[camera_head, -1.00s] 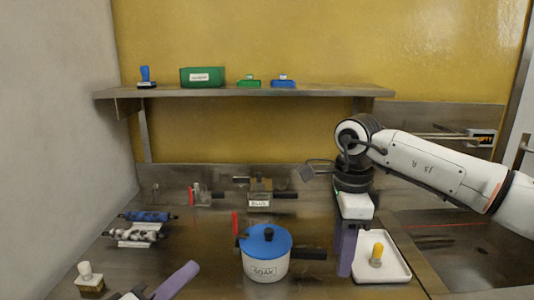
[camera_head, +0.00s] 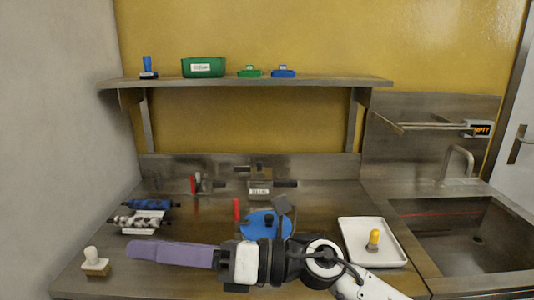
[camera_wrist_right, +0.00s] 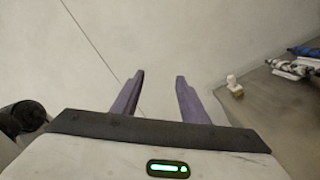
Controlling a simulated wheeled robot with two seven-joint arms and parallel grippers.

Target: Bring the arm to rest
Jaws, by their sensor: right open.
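My right gripper (camera_head: 135,250) reaches across the front of the counter in the head view, its purple fingers pointing left. In the right wrist view (camera_wrist_right: 158,92) its two purple fingers are apart with nothing between them; pale wall shows beyond. My right arm comes in from the lower right and lies in front of a pot with a blue lid (camera_head: 258,222), hiding most of the pot's body. My left gripper is not in the head view now.
Rolled items (camera_head: 145,212) lie behind. A white tray (camera_head: 350,232) holding a yellow-topped item (camera_head: 374,240) is right of the arm. A sink (camera_head: 470,240) is further right; a shelf (camera_head: 240,83) runs above.

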